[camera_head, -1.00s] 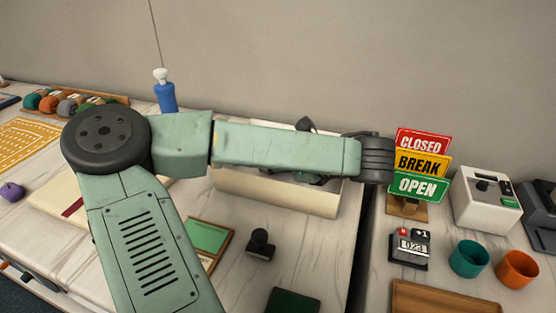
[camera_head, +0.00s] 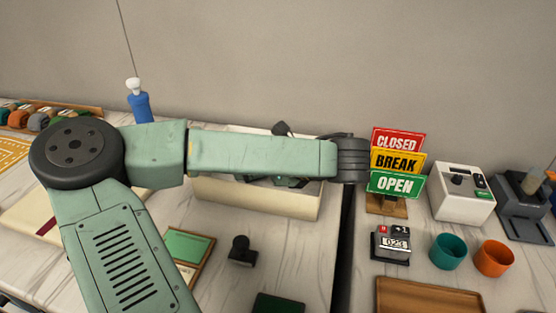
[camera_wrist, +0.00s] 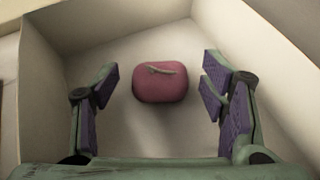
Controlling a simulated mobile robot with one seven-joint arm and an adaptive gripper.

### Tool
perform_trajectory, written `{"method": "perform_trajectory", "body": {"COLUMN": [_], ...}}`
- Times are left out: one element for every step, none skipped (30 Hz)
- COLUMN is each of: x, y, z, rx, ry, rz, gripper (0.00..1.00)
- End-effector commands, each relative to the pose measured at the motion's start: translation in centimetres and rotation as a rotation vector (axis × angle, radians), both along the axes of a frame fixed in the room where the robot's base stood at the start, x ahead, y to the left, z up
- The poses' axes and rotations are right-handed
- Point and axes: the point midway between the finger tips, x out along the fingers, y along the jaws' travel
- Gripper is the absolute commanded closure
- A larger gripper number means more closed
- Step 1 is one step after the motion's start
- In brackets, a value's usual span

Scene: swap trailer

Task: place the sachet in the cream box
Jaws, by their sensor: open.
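The cream box (camera_head: 260,200) stands on the marble-patterned counter against the wall, behind my forearm in the head view. In the wrist view its pale inner walls (camera_wrist: 45,75) surround my gripper. A rounded pink sachet (camera_wrist: 160,88) with a small pale tie on top lies inside the box, apparently on its floor. My gripper (camera_wrist: 156,80) is open, with its purple-padded fingers on either side of the sachet and gaps between. In the head view my forearm hides most of the gripper and the inside of the box.
A CLOSED/BREAK/OPEN sign (camera_head: 395,163) stands right of the box, past a dark gap between counters. A black stamp (camera_head: 241,251) and green pad (camera_head: 188,246) lie in front. A blue bottle (camera_head: 139,107) stands at back left. Teal (camera_head: 447,251) and orange (camera_head: 494,256) cups stand right.

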Motion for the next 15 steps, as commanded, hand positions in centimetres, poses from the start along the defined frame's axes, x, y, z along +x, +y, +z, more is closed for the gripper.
{"method": "perform_trajectory", "body": {"x": [-0.3, -0.6, -1.1, -1.4, -1.8, -2.4, -2.8, -3.3, -3.9, -4.1, -4.4, -4.8, -5.1, -5.4, -5.7], "y": [-0.5, -0.9, -1.3, -1.7, -2.1, -2.7, -3.2, -3.6, -4.2, -4.5, -4.8, -5.3, -5.5, -5.8, -6.1], "z": [0.5, 0.6, 1.0, 1.3, 1.5, 1.9, 2.3, 2.6, 3.0, 4.2, 4.6, 4.9, 5.2, 5.4, 5.6], "rx": [0.002, 0.003, 0.004, 0.005, 0.005, 0.005, 0.005, 0.004, 0.005, 0.004, 0.002, 0.003, 0.004, 0.003, 0.003], "ry": [-0.004, -0.004, -0.005, -0.005, -0.006, -0.006, -0.006, -0.007, -0.007, -0.001, 0.001, 0.002, 0.001, 0.0, 0.002], "rz": [-0.004, -0.005, -0.005, -0.005, -0.005, -0.005, -0.006, -0.006, -0.005, -0.007, -0.006, -0.006, -0.006, -0.006, -0.006], "gripper": [0.34, 0.34, 0.34, 0.34, 0.34, 0.34, 0.34, 0.34, 0.34, 0.34, 0.34, 0.34, 0.34, 0.34, 0.34]}}
